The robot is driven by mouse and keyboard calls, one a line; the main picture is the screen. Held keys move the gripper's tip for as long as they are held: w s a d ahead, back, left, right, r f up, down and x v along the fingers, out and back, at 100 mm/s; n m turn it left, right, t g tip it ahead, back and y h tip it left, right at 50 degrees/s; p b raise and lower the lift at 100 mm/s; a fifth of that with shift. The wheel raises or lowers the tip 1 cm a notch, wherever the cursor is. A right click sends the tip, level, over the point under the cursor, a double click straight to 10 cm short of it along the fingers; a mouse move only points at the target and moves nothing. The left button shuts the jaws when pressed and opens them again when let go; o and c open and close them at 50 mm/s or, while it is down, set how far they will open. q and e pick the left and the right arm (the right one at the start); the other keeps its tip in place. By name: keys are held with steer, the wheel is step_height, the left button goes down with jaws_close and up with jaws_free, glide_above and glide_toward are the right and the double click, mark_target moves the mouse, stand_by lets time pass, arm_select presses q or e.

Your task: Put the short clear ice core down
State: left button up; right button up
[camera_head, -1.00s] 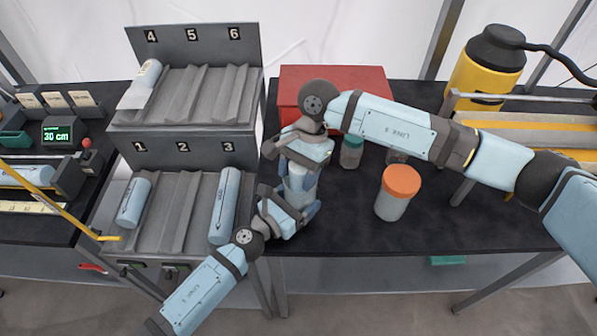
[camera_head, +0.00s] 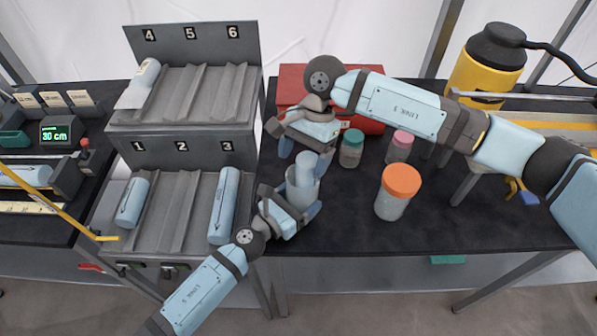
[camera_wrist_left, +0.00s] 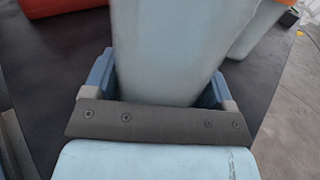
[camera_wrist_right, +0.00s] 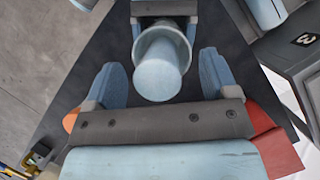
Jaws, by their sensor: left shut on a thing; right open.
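The short clear ice core (camera_head: 308,164) stands in a clear cup (camera_head: 301,193), its top sticking out above the rim. It leans a little. My left gripper (camera_head: 305,208) is shut on the cup and holds it upright near the table's left edge. The left wrist view shows the cup (camera_wrist_left: 165,50) between the fingers. My right gripper (camera_head: 306,154) is open above the core. In the right wrist view the core (camera_wrist_right: 157,80) lies between the spread fingers, apart from both, inside the cup (camera_wrist_right: 186,45). The core's lower end is hidden.
A numbered rack (camera_head: 190,148) at left holds cores in slots 1, 3 and 4. A red box (camera_head: 368,122) is behind. Jars with teal (camera_head: 352,148), pink (camera_head: 399,147) and orange (camera_head: 398,190) lids stand to the right. The table's front is clear.

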arm_select(q)
steer(key=shift+a+r, duration=0.15)
arm_select(e)
steer(key=v, duration=0.8)
steer(key=shift+s+a, duration=0.15)
steer(key=shift+s, duration=0.05)
arm_select(q)
steer(key=o, duration=0.8)
steer(key=shift+o, duration=0.2)
steer(key=shift+s+a, duration=0.1)
